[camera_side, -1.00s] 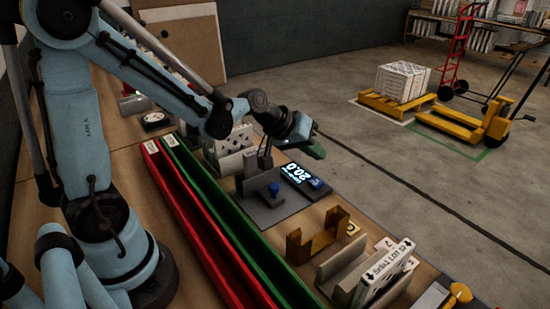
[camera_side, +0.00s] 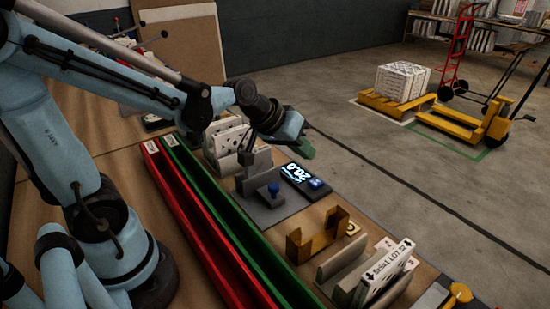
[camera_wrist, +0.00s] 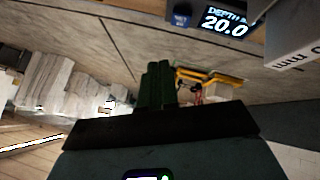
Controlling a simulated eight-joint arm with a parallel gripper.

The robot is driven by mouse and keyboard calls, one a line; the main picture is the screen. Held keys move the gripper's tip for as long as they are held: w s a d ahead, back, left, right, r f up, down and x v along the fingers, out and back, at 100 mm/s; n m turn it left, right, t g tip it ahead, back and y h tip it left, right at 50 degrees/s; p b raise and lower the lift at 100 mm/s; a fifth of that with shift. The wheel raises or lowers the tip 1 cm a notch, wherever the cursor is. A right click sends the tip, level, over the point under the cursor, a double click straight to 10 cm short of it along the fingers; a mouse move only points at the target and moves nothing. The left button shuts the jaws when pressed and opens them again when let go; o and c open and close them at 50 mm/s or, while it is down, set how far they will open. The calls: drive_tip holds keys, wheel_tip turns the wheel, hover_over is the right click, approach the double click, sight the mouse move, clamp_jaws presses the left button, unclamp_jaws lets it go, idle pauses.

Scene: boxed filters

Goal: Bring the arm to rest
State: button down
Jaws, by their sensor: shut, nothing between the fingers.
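My gripper (camera_side: 306,149) is at the end of my blue arm, above the far edge of the bench and behind the depth gauge. Its green fingers are together with nothing between them. In the wrist view the shut green fingers (camera_wrist: 157,88) point out over the grey floor. The gripper touches nothing that I can see.
The depth gauge (camera_side: 268,208) stands by its display (camera_side: 302,178), which reads 20.0. Red (camera_side: 193,227) and green (camera_side: 219,219) channels run along the bench. A brown bracket (camera_side: 317,240) and a boxed filter (camera_side: 384,275) in a holder stand at the front right.

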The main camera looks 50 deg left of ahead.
drive_tip(key=s+r+m+g+y, duration=0.1)
drive_tip(key=s+m+y, duration=0.1)
drive_tip(key=s, duration=0.8)
drive_tip(key=shift+s+r+m, duration=0.15)
drive_tip(key=shift+r+m, duration=0.1)
drive_tip(key=shift+m, duration=0.55)
